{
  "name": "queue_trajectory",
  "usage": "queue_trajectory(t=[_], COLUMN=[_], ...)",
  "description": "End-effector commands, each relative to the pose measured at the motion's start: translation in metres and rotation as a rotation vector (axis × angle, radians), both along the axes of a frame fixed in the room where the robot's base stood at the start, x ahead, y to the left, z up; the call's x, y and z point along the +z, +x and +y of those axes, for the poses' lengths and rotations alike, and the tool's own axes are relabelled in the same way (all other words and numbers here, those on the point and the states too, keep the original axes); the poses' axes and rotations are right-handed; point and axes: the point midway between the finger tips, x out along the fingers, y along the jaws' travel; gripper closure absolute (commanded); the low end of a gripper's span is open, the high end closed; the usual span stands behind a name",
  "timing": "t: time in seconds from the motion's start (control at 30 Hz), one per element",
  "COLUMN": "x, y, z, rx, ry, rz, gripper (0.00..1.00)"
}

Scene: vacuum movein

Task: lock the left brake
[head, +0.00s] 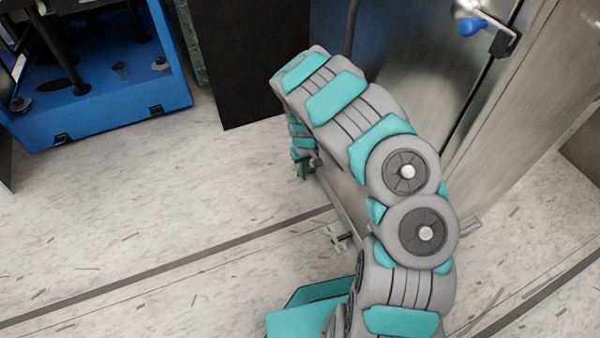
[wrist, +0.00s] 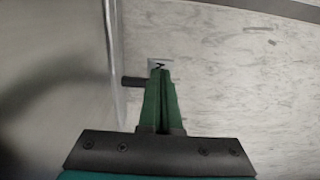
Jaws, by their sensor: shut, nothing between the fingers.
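My gripper (wrist: 160,74) is shut and empty in the wrist view, its two green fingers together and pointing down toward the floor. A small pale metal plate (wrist: 153,63) shows just past the fingertips, partly hidden by them. A short dark bar (wrist: 131,81) sticks out beside the fingers on the left; I cannot tell whether either part is the left brake or whether the fingers touch it. In the head view my gripper (head: 304,170) hangs beside the steel cabinet's lower left edge, partly hidden by my arm. A small metal foot fitting (head: 339,239) shows at the cabinet's base.
The steel cabinet (head: 424,60) stands upright at the right, with a blue-knobbed handle (head: 473,27) on it. A blue open frame (head: 120,113) and a black panel (head: 244,70) stand behind, left. The pale floor (head: 130,220) at left is clear, with a dark line across it.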

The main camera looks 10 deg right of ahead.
Motion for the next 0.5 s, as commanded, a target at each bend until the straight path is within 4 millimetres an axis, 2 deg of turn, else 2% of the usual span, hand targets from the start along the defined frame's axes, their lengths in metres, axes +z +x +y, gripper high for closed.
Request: queue_trajectory(t=[0.5], x=[-0.0084], y=[0.0001], z=[-0.0001], rx=[0.001], ry=[-0.001], rz=[0.000], gripper=[1.00])
